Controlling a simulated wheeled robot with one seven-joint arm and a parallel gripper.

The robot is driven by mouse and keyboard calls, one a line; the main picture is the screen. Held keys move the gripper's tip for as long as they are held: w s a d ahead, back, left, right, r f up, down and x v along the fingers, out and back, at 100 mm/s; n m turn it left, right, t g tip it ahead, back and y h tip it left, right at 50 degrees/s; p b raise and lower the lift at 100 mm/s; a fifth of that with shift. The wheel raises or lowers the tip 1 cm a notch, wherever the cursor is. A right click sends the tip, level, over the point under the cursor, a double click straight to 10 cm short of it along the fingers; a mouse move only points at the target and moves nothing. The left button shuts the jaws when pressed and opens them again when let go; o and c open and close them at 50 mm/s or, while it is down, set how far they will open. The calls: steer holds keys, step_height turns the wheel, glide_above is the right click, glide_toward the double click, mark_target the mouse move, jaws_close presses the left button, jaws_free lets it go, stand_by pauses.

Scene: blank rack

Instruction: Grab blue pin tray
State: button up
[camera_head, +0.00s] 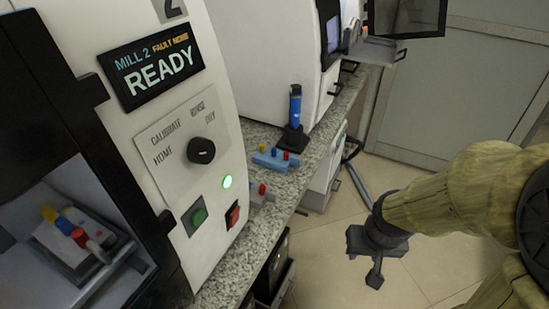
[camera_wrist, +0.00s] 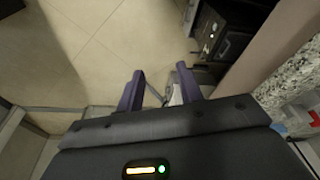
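The blue pin tray (camera_head: 275,160) sits on the speckled granite counter. My gripper (camera_head: 372,264) hangs over the floor to the right of the counter, well apart from the tray. In the wrist view my gripper (camera_wrist: 160,82) has its two dark purple fingers spread, with nothing between them. A partly cut-off red, white and blue shape (camera_wrist: 310,118) lies on the granite at the right edge there; I cannot tell which tray it is.
A grey tray (camera_head: 261,198) with a red pin is partly hidden behind the mill. A blue handheld tool (camera_head: 295,108) stands upright in a black base behind the blue tray. The mill's panel (camera_head: 165,85) reads READY. Colored pins (camera_head: 65,225) sit inside the mill. Tiled floor (camera_head: 325,255) is open.

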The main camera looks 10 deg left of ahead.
steer(key=o, duration=1)
steer(key=w, duration=0.1)
steer(key=w+r+p, duration=0.1)
steer(key=w+d, duration=0.1)
steer(key=shift+r+t+p, duration=0.25)
steer(key=shift+t+p, duration=0.1)
steer(key=shift+t, duration=0.05)
steer(key=shift+o, duration=0.2)
steer(key=w+d+r+n+t+y+p, duration=0.1)
steer(key=w+r+n+t+p, duration=0.15)
steer(key=w+p, duration=0.45)
steer(key=w+r+n+t+p, duration=0.2)
steer(key=w+r+n, duration=0.1)
steer(key=w, duration=0.9)
steer(key=w+a+r+n+y+p, duration=0.1)
steer(key=w+a+n+y+p, duration=0.2)
steer(key=w+n+y+p, duration=0.15)
steer(key=s+a+n+g+y+p, duration=0.1)
steer(key=y+p, duration=0.1)
steer(key=s+a+n+g+y+p, duration=0.1)
steer(key=y+p, duration=0.1)
steer(key=y, duration=0.1)
steer(key=s+a+n+g+y+p, duration=0.1)
steer(key=n+y+p, duration=0.1)
steer(key=shift+s+a+f, duration=0.4)
